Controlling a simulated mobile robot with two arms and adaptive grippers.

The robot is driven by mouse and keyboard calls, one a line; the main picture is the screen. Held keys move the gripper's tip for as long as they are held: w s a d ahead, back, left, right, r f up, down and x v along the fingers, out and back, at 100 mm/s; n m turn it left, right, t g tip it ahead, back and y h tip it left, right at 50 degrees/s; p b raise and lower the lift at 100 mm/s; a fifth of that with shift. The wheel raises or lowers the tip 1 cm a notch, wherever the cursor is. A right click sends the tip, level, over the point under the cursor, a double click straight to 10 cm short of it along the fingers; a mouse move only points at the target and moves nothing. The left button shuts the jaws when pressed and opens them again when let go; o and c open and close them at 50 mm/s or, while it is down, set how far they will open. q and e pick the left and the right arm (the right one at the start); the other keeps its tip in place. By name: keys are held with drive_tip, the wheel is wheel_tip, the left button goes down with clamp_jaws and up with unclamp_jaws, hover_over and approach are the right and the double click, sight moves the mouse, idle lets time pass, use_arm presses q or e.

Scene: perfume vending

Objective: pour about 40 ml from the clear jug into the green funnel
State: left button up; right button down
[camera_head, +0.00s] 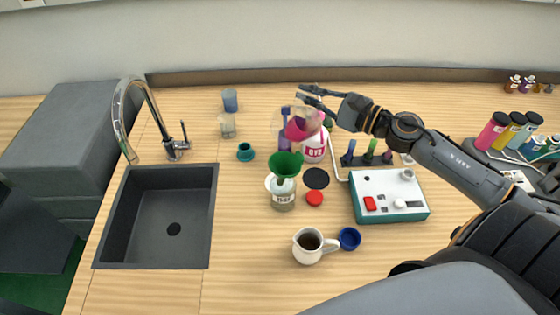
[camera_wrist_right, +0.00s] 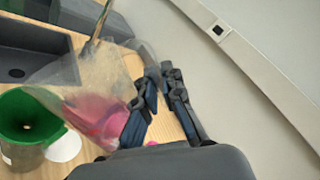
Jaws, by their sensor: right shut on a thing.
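The clear jug (camera_head: 281,119) is in the air above and slightly right of the green funnel (camera_head: 285,163), tilted, with pink liquid in it. My right gripper (camera_head: 306,94) is shut on the jug. The wrist view shows the see-through jug (camera_wrist_right: 98,72), its pink liquid toward the low side, and my right gripper's fingers (camera_wrist_right: 164,72) at its right side. The funnel (camera_wrist_right: 16,112) is at lower left there, its dark hole visible. The funnel stands in the mouth of a labelled glass jar (camera_head: 283,199). I cannot make out a falling stream. My left gripper is not in view.
A white bottle labelled DYE (camera_head: 315,153) stands behind the funnel. Right of the jar are a black disc (camera_head: 316,178), a red cap (camera_head: 314,198) and a white-teal device (camera_head: 376,181). A mug (camera_head: 310,249) stands in front. The sink (camera_head: 155,218) is left.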

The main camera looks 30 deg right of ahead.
drive_tip(key=shift+s+a+r+n, duration=0.1)
drive_tip(key=shift+s+a+n, duration=0.25)
drive_tip(key=shift+a+n, duration=0.55)
drive_tip(key=shift+w+d, duration=0.2)
drive_tip(key=shift+d, duration=0.3)
idle(0.3)
drive_tip(key=shift+s+a+n+p, duration=0.2)
drive_tip(key=shift+a+n+p, duration=0.15)
drive_tip(key=shift+n, duration=0.25)
idle(2.1)
drive_tip(key=shift+w+d, duration=0.1)
drive_tip(key=shift+d, duration=0.1)
drive_tip(key=d+m, duration=0.1)
drive_tip(key=m, duration=0.1)
drive_tip(key=w+d+m+b, duration=0.1)
drive_tip(key=shift+d+f+m, duration=0.2)
drive_tip(key=shift+m, duration=0.2)
drive_tip(key=shift+w+d+f+m+b, duration=0.15)
drive_tip(key=shift+f+m+b, duration=0.2)
drive_tip(key=shift+f+b, duration=0.2)
drive_tip(key=shift+d+f+m+b, duration=0.1)
drive_tip(key=shift+f+m+b, duration=0.3)
drive_tip(key=shift+f, duration=0.1)
drive_tip(key=shift+w+d+r, duration=0.1)
drive_tip(key=shift+w+d+m, duration=0.1)
drive_tip(key=shift+d+m, duration=0.2)
drive_tip(key=shift+m, duration=0.55)
